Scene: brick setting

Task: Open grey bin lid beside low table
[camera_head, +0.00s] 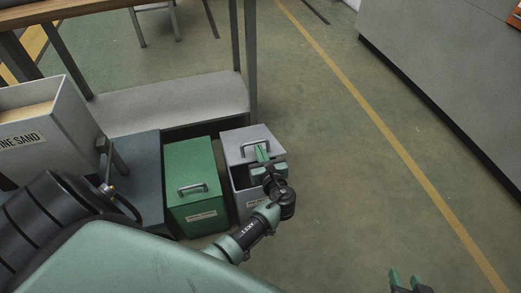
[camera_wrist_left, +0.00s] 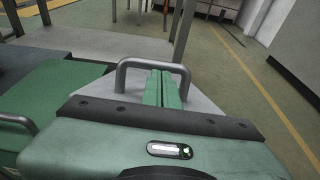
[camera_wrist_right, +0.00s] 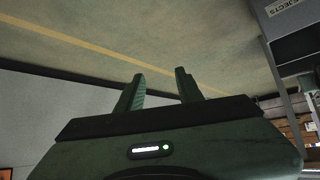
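The grey bin (camera_head: 241,201) stands on the floor at the right end of a row, just right of a green bin. Its grey lid (camera_head: 236,138) has a bar handle, and a dark gap shows between the lid and the front wall. My left gripper (camera_head: 262,153) is at the handle. In the left wrist view its fingers (camera_wrist_left: 166,88) are together, within the outline of the handle (camera_wrist_left: 150,62); whether they touch the bar is unclear. My right gripper (camera_head: 405,281) is at the bottom right, empty, its fingers apart in the right wrist view (camera_wrist_right: 160,90).
The green bin (camera_head: 190,160) with a closed lid stands close on the left, then a dark grey box. A low grey table (camera_head: 170,103) is behind the bins. A sand box (camera_head: 80,115) is at the left. Floor to the right is clear up to a grey counter (camera_head: 440,80).

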